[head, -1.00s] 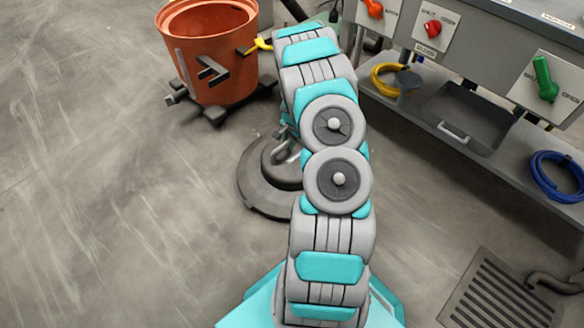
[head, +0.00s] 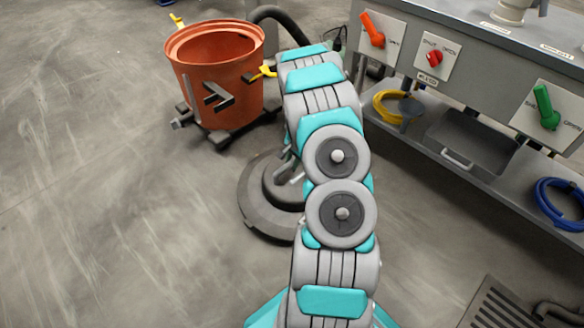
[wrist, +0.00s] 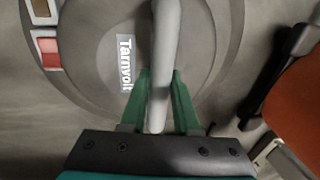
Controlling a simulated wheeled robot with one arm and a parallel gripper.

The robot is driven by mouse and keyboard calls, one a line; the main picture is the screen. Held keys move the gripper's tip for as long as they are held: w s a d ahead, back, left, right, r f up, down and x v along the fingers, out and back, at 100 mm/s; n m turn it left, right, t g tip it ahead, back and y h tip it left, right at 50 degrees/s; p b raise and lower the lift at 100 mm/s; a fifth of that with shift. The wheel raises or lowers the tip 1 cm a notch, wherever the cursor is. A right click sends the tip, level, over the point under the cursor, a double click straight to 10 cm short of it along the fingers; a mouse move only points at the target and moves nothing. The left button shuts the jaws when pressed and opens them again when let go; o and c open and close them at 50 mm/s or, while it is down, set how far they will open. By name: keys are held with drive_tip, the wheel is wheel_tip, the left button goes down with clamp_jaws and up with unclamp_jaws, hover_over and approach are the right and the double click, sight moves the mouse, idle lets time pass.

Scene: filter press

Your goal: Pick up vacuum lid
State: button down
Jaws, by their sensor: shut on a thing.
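The vacuum lid (head: 262,213) is a dark grey disc with a raised dome, low beside the orange drum and partly hidden by my arm in the head view. In the wrist view the lid (wrist: 95,70) fills the upper middle, with a white label and a red and white patch at its rim. My gripper (wrist: 158,85) has its green fingers on either side of a light grey handle bar over the lid, shut on it. The gripper is hidden behind my arm in the head view. I cannot tell whether the lid touches the floor.
An open orange drum (head: 225,90) on a dark wheeled base, with yellow clips, stands behind the lid. A grey bench (head: 470,50) with coloured valve handles and a lower shelf runs along the right. A floor grate (head: 505,308) lies at lower right. The left floor is clear.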

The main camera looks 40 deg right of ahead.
drive_tip(key=shift+r, duration=0.4)
drive_tip(key=shift+s, duration=1.05)
drive_tip(key=s+r+p, duration=0.1)
drive_tip(key=s+r, duration=0.3)
drive_tip(key=s, duration=1)
drive_tip(key=shift+d+r, duration=0.15)
drive_tip(key=shift+w, duration=0.1)
